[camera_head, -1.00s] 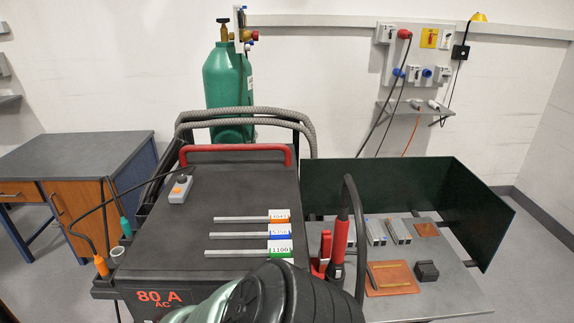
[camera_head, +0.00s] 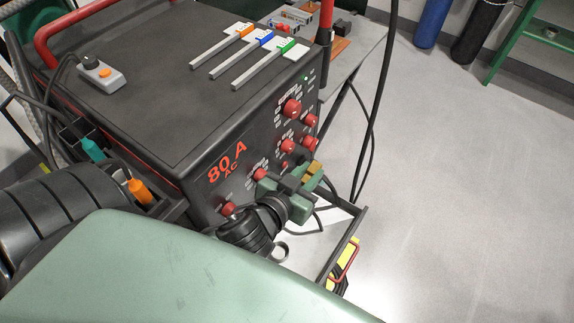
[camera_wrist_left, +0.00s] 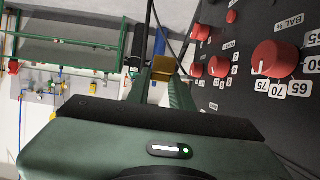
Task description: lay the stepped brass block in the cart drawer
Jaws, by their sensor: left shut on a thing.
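The stepped brass block (camera_head: 316,167) is a small gold piece between the fingertips of my left gripper (camera_head: 309,176), near the front panel. It also shows in the left wrist view (camera_wrist_left: 163,67), pinched between the green fingers (camera_wrist_left: 163,78); the fingers hide much of it. My left gripper is shut on it. The cart drawer stands open below the panel; its dark rim (camera_head: 343,243) and pale floor (camera_head: 308,252) show below and beyond the gripper. The block appears above the drawer, apart from it. My arm hides the drawer's left part. My right gripper is not in view.
The welder's panel with red knobs (camera_head: 292,108) rises close beside the gripper. A dark cable (camera_head: 368,130) hangs to the right. Floor at right is clear.

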